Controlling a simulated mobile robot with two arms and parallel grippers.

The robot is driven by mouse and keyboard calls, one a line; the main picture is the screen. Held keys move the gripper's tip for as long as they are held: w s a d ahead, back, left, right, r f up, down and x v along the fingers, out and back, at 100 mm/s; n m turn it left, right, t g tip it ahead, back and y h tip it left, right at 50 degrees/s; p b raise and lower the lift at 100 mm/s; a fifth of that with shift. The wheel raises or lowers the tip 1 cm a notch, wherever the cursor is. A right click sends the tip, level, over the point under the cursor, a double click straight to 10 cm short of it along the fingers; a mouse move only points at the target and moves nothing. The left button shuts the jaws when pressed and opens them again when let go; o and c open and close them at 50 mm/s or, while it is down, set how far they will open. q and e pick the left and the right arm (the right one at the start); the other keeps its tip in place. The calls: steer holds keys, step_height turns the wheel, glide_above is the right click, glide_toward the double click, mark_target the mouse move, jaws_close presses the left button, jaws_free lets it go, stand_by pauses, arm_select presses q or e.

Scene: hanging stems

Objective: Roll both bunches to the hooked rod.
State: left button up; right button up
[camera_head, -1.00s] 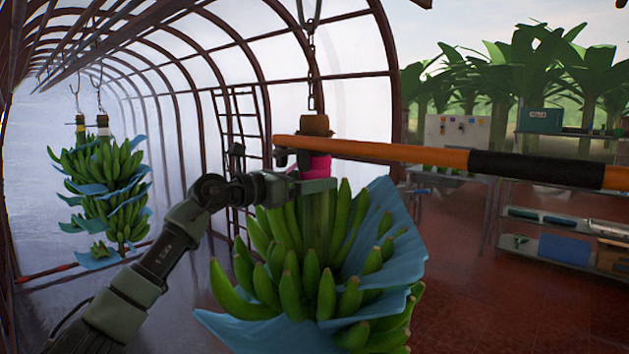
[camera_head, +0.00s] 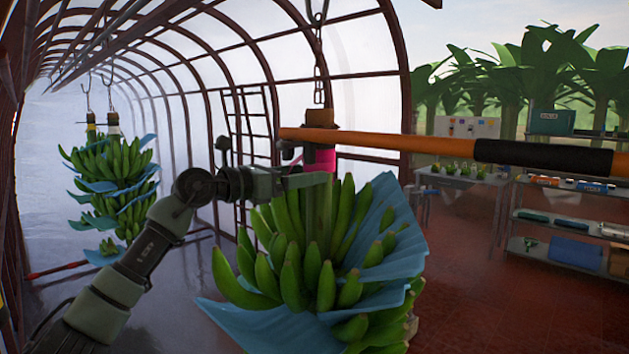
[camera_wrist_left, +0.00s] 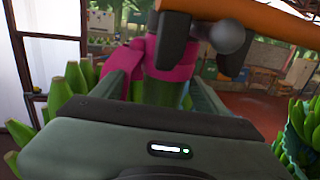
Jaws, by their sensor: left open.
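A near banana bunch (camera_head: 300,265) with blue sheets hangs from a chain (camera_head: 317,60). Its stem carries a pink band (camera_head: 325,159), also large in the left wrist view (camera_wrist_left: 168,70). My left gripper (camera_head: 308,180) is open at the stem just below the band; in the wrist view its fingers lie either side of the stem. An orange rod (camera_head: 390,140) with a black sleeve crosses by the stem top, and a dark fitting sits at its left end. Two overlapping bunches (camera_head: 110,185) hang farther off at left, with yellow and white bands. My right gripper is not in view.
A ladder-like frame (camera_head: 248,125) stands behind the near bunch. Shelves (camera_head: 565,215) and a table (camera_head: 462,178) stand at right. A red bar (camera_head: 55,270) lies low at left. Red floor (camera_head: 490,300) is open between bunch and shelves.

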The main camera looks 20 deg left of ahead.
arm_select(q)
steer(key=b+v, duration=0.1)
steer(key=v, duration=0.3)
steer(key=shift+a+f, duration=0.1)
steer(key=shift+s, duration=0.15)
